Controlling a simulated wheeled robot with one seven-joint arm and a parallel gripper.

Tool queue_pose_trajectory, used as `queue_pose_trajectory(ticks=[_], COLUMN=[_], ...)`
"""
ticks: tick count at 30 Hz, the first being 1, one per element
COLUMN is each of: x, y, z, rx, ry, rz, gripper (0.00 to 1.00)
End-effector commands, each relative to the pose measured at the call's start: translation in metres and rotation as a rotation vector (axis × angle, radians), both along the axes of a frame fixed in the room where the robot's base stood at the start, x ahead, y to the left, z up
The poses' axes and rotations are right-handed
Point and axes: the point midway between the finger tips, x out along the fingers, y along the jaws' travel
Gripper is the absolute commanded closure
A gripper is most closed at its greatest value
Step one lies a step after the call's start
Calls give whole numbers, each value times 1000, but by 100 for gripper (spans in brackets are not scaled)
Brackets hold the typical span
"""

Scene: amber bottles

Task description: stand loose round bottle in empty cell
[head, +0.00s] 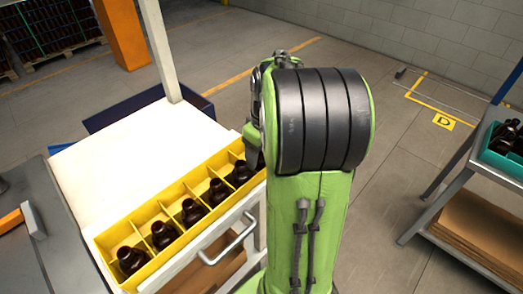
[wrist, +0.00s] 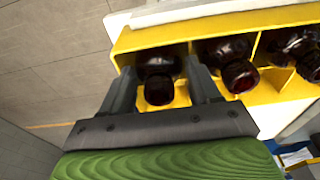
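A yellow divided crate (head: 150,211) stands on the front part of a white-topped bench. Several dark amber round bottles stand in its cells, among them one near the left end (head: 131,260) and one near the right end (head: 240,173). In the wrist view, my gripper (wrist: 163,92) is open, with one finger on each side of a bottle (wrist: 158,88) in the crate's end cell; gaps show on both sides of its neck. Two further bottles (wrist: 238,75) (wrist: 308,66) sit in cells to the right. In the head view my arm hides the fingertips. I cannot make out an empty cell.
The white bench top (head: 130,150) behind the crate is bare. A metal handle (head: 228,243) is at the bench front. A white post (head: 160,50) rises behind. A cart at right holds a teal crate (head: 500,163) with dark bottles.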

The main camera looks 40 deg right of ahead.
Motion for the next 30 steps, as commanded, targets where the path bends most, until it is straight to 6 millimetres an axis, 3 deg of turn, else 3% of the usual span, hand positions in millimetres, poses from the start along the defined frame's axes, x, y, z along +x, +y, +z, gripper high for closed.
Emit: queue_pose_trajectory(ticks=[8, 11, 24, 30], x=[0, -1, -15, -19], y=[-1, -1, -1, 0], z=[0, 9, 128, 156], rx=[-1, -3, -5, -2], ry=[1, -2, -4, 0], rz=[-3, -3, -3, -1], gripper=[12, 12, 12, 12])
